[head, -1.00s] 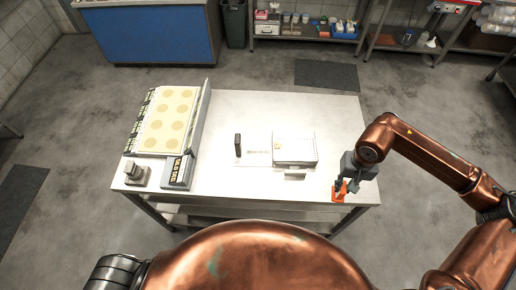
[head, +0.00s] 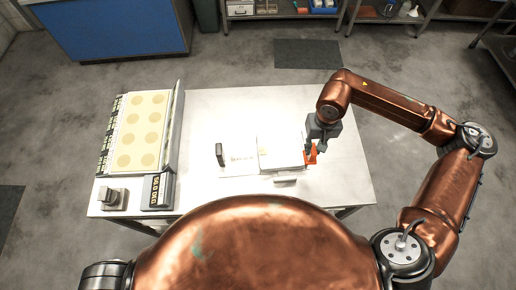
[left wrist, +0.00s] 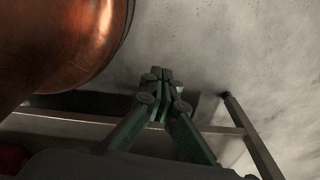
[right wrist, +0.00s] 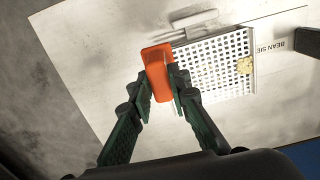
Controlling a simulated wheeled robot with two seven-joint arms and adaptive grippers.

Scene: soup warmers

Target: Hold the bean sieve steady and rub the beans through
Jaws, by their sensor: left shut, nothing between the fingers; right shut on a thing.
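The bean sieve (head: 281,153) is a pale box with a perforated top on the table; its holes show in the right wrist view (right wrist: 208,62). A small yellowish clump of beans (right wrist: 245,66) lies on the perforated top, near the side with the label. My right gripper (head: 312,146) is shut on an orange rubbing tool (right wrist: 157,72), at the sieve's right side. I cannot tell whether the tool touches the sieve. My left gripper (left wrist: 156,80) is shut and empty, low near the table frame; the head view does not show it.
A black upright block (head: 220,154) stands on the pale labelled plate left of the sieve. A small handle-like piece (head: 285,179) sticks out at the sieve's front. A panel with tan discs (head: 142,130), a dark labelled box (head: 157,191) and a grey block (head: 113,197) occupy the table's left.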

